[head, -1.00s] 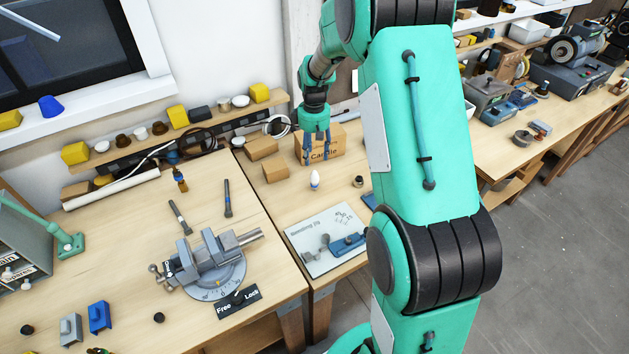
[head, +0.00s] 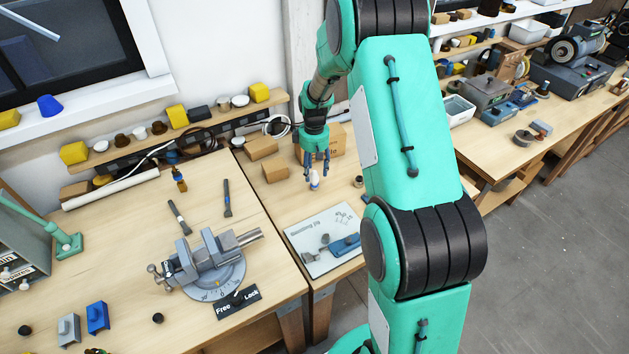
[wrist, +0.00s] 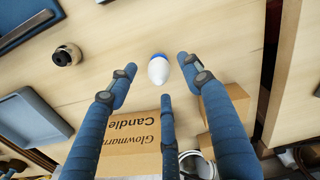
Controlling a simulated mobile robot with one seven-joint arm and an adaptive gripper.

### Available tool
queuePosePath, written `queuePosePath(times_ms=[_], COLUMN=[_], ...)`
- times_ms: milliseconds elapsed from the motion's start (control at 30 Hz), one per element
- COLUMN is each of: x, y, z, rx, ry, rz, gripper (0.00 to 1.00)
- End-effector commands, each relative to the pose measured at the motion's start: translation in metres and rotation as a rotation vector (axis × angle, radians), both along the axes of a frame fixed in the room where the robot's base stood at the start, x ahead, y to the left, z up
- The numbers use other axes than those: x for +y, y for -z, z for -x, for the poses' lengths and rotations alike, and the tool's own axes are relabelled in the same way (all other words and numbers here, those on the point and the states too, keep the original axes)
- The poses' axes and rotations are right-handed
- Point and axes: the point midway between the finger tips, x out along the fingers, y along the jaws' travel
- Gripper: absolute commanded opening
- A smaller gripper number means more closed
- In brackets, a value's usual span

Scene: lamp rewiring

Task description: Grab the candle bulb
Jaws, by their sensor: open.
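The candle bulb (wrist: 158,71) is white with a blue base and stands on the bench in the wrist view. In the head view the bulb (head: 315,180) shows just below my fingertips. My gripper (head: 317,167) is open and points down over it. In the wrist view the blue fingers of my gripper (wrist: 154,78) are spread, with the bulb just beyond their tips, between the two outer ones. Whether any finger touches the bulb I cannot tell.
A cardboard box marked Candle (wrist: 130,140) stands close behind the bulb. Smaller boxes (head: 276,170) lie to the left. A small dark-and-brass part (wrist: 66,55) sits nearby. A white sheet (head: 310,262) with blue and grey parts lies in front. A vise (head: 212,262) stands on the left bench.

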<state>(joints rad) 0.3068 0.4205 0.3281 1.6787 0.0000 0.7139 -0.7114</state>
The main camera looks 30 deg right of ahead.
Motion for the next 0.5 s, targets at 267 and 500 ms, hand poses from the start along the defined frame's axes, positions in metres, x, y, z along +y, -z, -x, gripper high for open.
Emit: queuePosePath(times_ms=[267, 500], x=[-0.001, -0.003], y=[0.010, 0.038], z=[0.000, -0.001], rx=[0.003, 0.003], ry=[0.000, 0.000], rz=[-0.001, -0.001], gripper=[0.50, 0.50])
